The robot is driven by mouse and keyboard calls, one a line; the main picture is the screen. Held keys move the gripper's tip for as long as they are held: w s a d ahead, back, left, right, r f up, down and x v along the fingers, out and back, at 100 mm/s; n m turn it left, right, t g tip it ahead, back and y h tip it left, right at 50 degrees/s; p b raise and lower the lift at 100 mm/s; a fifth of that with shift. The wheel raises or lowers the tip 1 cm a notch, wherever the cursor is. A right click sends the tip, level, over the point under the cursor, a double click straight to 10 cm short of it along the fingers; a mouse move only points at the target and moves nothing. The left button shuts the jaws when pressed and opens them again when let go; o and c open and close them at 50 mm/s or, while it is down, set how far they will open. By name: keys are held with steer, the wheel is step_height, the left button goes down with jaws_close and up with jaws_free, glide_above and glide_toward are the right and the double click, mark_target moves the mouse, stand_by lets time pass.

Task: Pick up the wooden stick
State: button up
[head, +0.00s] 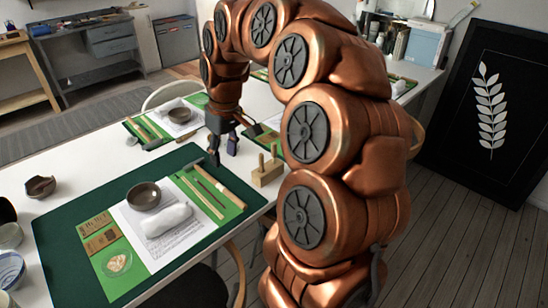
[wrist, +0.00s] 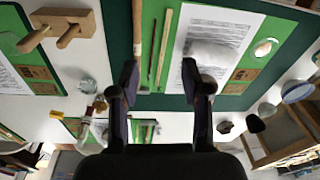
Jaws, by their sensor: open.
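On the green strip of the near place setting lie several long thin tools side by side. The wooden stick (head: 201,198) is the pale one nearest the white paper; in the wrist view it (wrist: 164,48) lies between my fingers' lines. A thin darker stick (wrist: 152,50) lies just beside it, and a thicker wooden handle (wrist: 137,28) lies farther left in that view. My gripper (head: 225,151) is open and empty, above the far edge of the dark green mat (head: 70,255). In the wrist view my gripper's fingers (wrist: 160,75) are spread, with the sticks' ends between them.
A dark bowl (head: 144,196) and a white wrapped bundle (head: 168,219) sit on the paper left of the sticks. A wooden clamp-like block (head: 267,170) stands right of the mat. Another bowl (head: 180,115) is on a farther setting. White table shows between the settings.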

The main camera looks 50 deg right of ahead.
steer(key=w+d+f+m+b, duration=0.1)
steer(key=w+d+f, duration=0.2)
steer(key=d, duration=0.9)
glide_toward(272, 156)
steer(key=shift+a+f+m+t+h+b, duration=0.2)
steer(key=shift+a+m+t+h+b, duration=0.1)
steer(key=shift+m+t+h+b, duration=0.15)
steer(key=shift+d+f, duration=0.15)
steer(key=shift+f, duration=0.1)
steer(key=shift+w+d+f+p, duration=0.1)
steer(key=shift+w+f+p, duration=0.1)
steer(key=shift+f, duration=1)
steer(key=shift+w+d+f+p, duration=0.1)
steer(key=shift+w+f, duration=0.05)
steer(key=shift+f, duration=1.05)
steer(key=shift+w+f+p, duration=0.15)
steer(key=shift+w+f, duration=0.05)
steer(key=shift+f, duration=1)
steer(key=shift+c, duration=0.4)
steer(key=c, duration=0.8)
